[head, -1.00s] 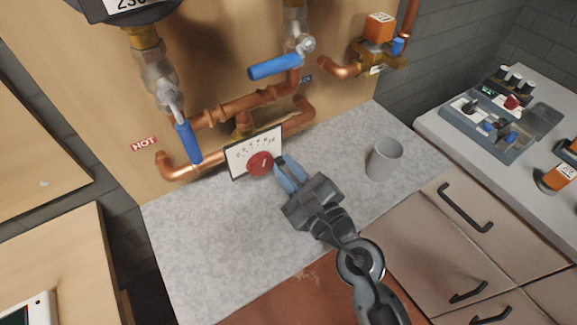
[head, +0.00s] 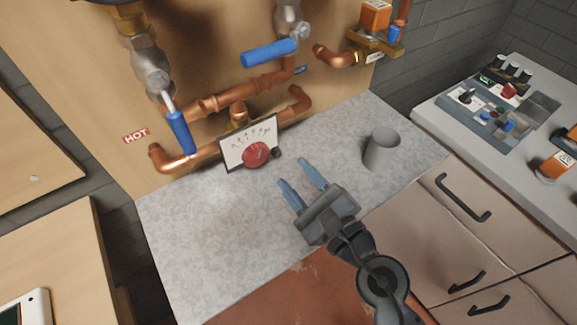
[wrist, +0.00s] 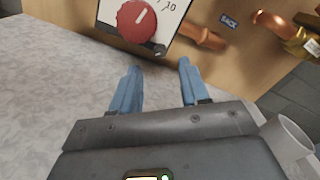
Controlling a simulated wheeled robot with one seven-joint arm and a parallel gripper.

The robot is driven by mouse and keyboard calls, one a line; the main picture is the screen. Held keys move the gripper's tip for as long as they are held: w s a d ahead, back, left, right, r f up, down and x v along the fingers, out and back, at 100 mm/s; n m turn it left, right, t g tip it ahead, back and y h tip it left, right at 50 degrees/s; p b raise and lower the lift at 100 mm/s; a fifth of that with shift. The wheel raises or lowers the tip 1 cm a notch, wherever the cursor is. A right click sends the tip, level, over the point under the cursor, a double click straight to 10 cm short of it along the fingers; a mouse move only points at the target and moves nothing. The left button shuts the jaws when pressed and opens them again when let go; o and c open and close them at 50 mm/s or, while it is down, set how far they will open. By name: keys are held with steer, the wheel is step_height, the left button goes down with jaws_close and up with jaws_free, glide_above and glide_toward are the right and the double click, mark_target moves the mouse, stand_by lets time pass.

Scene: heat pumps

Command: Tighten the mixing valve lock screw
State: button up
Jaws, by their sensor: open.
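The mixing valve has a white scale plate (head: 236,146) with a red knob (head: 257,154) in front, mounted low on the copper pipes. A small dark lock screw (head: 276,153) sits at the plate's lower right. My gripper (head: 298,172) is open and empty, above the counter, to the right of and nearer than the valve. In the wrist view its two blue fingers (wrist: 160,80) point toward the plate, apart from it.
A grey cup (head: 382,150) stands on the counter (head: 210,220) to the right of my gripper. Blue lever handles (head: 270,53) and copper pipes (head: 215,103) are above and behind the valve. A control panel (head: 497,112) lies on the right worktop. The counter's left part is clear.

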mark_target(278, 155)
steer(key=shift+v, duration=1.45)
steer(key=shift+b, duration=0.3)
steer(key=shift+a+f+n+b, duration=0.15)
steer(key=shift+n+b, duration=0.15)
steer(key=shift+n, duration=0.9)
steer(key=shift+w+a+r+n, duration=0.1)
steer(key=shift+w+r+n, duration=0.1)
steer(key=shift+n, duration=0.8)
steer(key=shift+p+x, duration=0.45)
steer(key=shift+x, duration=3.35)
steer(key=shift+c, duration=0.2)
jaws_close()
